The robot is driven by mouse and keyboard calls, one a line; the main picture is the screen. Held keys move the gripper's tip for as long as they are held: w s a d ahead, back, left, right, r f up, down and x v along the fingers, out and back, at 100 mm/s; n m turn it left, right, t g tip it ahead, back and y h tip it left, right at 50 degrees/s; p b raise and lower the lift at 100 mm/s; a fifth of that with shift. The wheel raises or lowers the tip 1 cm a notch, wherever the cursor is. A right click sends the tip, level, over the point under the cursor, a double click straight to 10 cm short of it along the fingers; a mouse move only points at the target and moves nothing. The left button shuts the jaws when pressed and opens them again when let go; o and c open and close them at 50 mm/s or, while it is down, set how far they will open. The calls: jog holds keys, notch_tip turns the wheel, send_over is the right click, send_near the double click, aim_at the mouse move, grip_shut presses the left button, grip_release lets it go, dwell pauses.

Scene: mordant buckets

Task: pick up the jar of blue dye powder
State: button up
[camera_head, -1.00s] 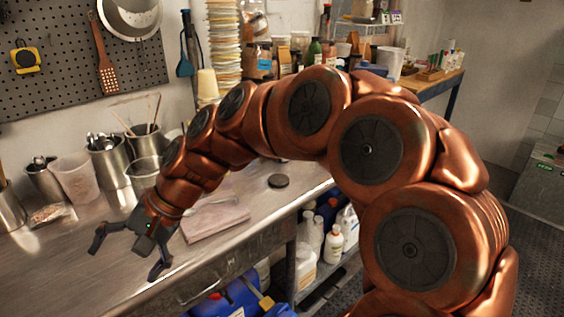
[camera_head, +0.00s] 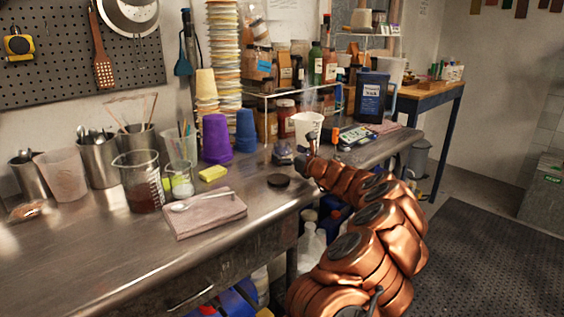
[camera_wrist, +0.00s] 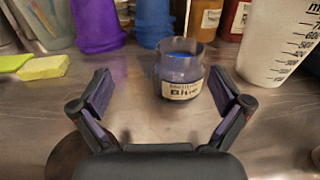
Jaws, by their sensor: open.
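The jar of blue dye powder (camera_wrist: 180,72) stands upright on the steel bench in the wrist view. It is small and clear, with bright blue inside and a pale label that seems to read "Blue". It also shows small and dark in the head view (camera_head: 283,153), just left of my gripper (camera_head: 305,153). In the wrist view my gripper (camera_wrist: 162,82) is open and empty. The jar stands just ahead of the fingertips, right of the middle and closer to the right finger. I see no contact.
A white measuring cup (camera_wrist: 275,42) stands close right of the jar. Purple cups (camera_wrist: 97,25) and blue cups (camera_wrist: 153,20) stand behind left, near a yellow sponge (camera_wrist: 43,67). A black disc (camera_head: 278,180) lies on the bench in front. Shelved jars stand behind.

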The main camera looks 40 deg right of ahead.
aim_at(278, 145)
jog(key=shift+s+d+f+m+h, duration=0.15)
jog(key=shift+d+f+m+h, duration=0.15)
jog(key=shift+d, duration=0.25)
jog(key=shift+s+d+f+m+h, duration=0.15)
jog(key=shift+d+f+m+h, duration=0.1)
jog(key=shift+d, duration=0.25)
jog(key=shift+w+d, duration=0.2)
jog(key=shift+w, duration=1.05)
jog(key=shift+w+d, duration=0.25)
jog(key=shift+w, duration=1)
jog(key=shift+w+d, duration=0.2)
jog(key=shift+w, duration=1.05)
jog(key=shift+r, duration=0.1)
jog(key=c, duration=1.3)
jog(key=shift+c, duration=0.2)
